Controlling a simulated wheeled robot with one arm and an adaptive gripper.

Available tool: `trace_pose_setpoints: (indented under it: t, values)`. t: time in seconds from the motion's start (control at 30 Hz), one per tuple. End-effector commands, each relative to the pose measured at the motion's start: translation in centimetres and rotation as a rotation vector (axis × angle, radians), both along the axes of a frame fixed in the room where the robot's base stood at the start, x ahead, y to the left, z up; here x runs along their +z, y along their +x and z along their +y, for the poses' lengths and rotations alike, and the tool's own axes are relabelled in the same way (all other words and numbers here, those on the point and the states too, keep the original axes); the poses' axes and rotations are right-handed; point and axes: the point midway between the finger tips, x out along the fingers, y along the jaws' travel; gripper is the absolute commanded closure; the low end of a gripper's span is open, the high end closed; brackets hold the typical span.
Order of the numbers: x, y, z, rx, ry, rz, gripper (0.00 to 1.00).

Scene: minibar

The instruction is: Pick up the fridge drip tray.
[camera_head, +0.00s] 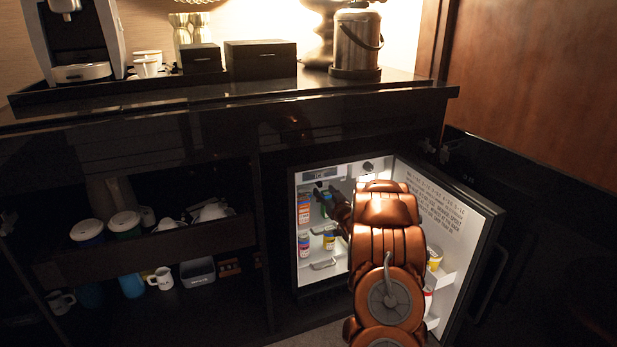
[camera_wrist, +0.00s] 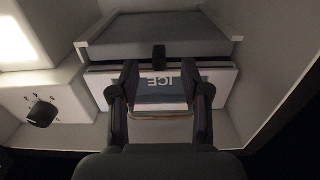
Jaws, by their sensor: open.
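A flat grey tray-like piece with a pale rim (camera_wrist: 160,32), which looks like the drip tray, sits by the ice compartment (camera_wrist: 150,92) in the wrist view. A small black tab (camera_wrist: 159,57) is at its near edge. My gripper (camera_wrist: 160,78) is open and empty. Its two fingers are spread in front of the ICE label, with the tab showing between and beyond their tips. I cannot tell whether they touch anything. In the head view my gripper (camera_head: 322,190) reaches into the upper part of the fridge, and the tray is hard to make out there.
The fridge door (camera_head: 462,225) stands open at the right, with items on its shelves. Cans (camera_head: 329,238) stand inside below my gripper. A dial housing (camera_wrist: 50,98) is close beside the ice compartment. Cups and bowls fill the open cabinet (camera_head: 150,250) at left.

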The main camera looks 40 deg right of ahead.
Motion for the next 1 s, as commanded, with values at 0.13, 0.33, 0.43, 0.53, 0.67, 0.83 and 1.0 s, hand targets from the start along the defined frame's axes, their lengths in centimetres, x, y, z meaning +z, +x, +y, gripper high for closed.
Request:
trace_pose_setpoints:
  t: [0.13,0.33,0.43,0.53,0.67,0.83,1.0]
  values:
    - [0.0,1.7,-0.6,0.005,-0.006,-0.004,0.53]
    - [0.1,3.4,-1.2,0.005,-0.003,-0.001,0.53]
    - [0.3,3.9,-1.4,0.005,-0.004,-0.004,0.53]
    - [0.4,4.1,-1.4,0.004,-0.004,-0.004,0.53]
    - [0.4,4.1,-1.5,0.004,-0.002,-0.003,0.53]
    - [0.3,4.1,-1.5,0.004,-0.002,-0.003,0.62]
    - [0.3,4.1,-1.5,0.004,-0.002,-0.002,0.80]
